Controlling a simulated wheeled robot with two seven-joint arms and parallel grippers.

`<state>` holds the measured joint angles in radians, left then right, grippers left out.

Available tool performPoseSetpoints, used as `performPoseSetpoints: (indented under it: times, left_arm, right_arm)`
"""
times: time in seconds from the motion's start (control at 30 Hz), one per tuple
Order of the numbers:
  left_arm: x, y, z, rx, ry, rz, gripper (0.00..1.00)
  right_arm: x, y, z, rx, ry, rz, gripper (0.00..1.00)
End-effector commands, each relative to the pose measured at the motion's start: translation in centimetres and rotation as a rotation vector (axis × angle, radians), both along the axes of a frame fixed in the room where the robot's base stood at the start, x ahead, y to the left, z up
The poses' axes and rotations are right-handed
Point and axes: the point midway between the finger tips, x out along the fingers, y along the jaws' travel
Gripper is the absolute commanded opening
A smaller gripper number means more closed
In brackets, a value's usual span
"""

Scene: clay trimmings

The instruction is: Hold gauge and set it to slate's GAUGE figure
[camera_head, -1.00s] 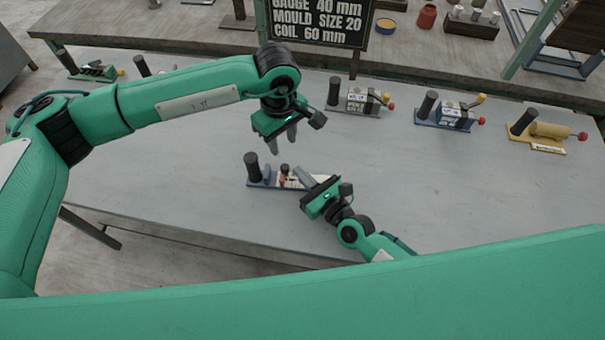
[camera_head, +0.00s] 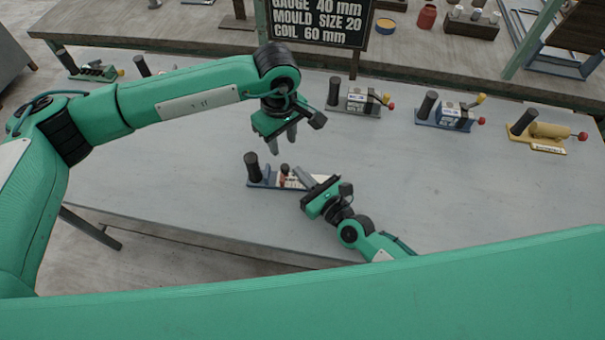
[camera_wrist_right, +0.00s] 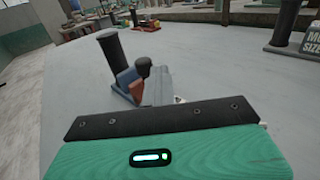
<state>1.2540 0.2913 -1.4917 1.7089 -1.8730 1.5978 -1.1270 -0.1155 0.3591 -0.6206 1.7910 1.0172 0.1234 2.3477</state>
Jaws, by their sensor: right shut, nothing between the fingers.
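The gauge (camera_head: 262,183) lies on the grey table, with a blue base, a black upright post at its left end, a pale scale strip and a small dark reddish knob. It also shows in the right wrist view (camera_wrist_right: 110,48), where blue and red upright pieces stand beside a black knob. My right gripper (camera_head: 303,175) is shut and empty at the gauge's right part; whether it touches is unclear. My left gripper (camera_head: 282,140) hangs above the gauge, fingers down and apart, empty. The slate (camera_head: 318,22) reads GAUGE 40 mm, MOULD SIZE 20, COIL 60 mm. The gauge's reading is too small to tell.
Similar devices stand along the table's back: a grey one (camera_head: 357,101), a blue one (camera_head: 447,115) and a yellow one (camera_head: 540,133). A green one (camera_head: 95,72) is far left. The bench behind holds a red jar (camera_head: 427,16). The table around the gauge is clear.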

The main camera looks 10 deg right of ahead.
Motion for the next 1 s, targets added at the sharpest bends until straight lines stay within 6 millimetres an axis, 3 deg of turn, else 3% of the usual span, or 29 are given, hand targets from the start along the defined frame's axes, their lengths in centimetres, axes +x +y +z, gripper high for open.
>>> performPoseSetpoints:
  times: [0.17, 0.3, 0.67, 0.87, 1.0]
  left_arm:
    - [0.0, 0.0, 0.0, 0.000, 0.000, 0.000, 0.36]
    - [0.0, 0.0, 0.0, 0.000, 0.000, 0.000, 0.36]
    - [0.0, 0.0, -0.2, 0.000, 0.000, 0.000, 0.36]
    - [0.0, 0.0, -1.2, 0.000, 0.000, 0.000, 0.36]
    - [0.0, 0.0, -2.2, 0.000, 0.000, 0.000, 0.36]
  right_arm:
    - [0.0, 0.0, 0.0, 0.000, 0.000, 0.000, 0.00]
    - [0.0, 0.0, 0.0, 0.000, 0.000, 0.000, 0.23]
    - [-0.4, -0.3, -0.1, -0.001, 0.001, 0.000, 0.23]
    - [-3.0, -2.0, -0.4, -0.002, 0.001, 0.000, 0.23]
    - [-5.8, -3.7, -0.5, -0.003, 0.003, 0.002, 0.23]
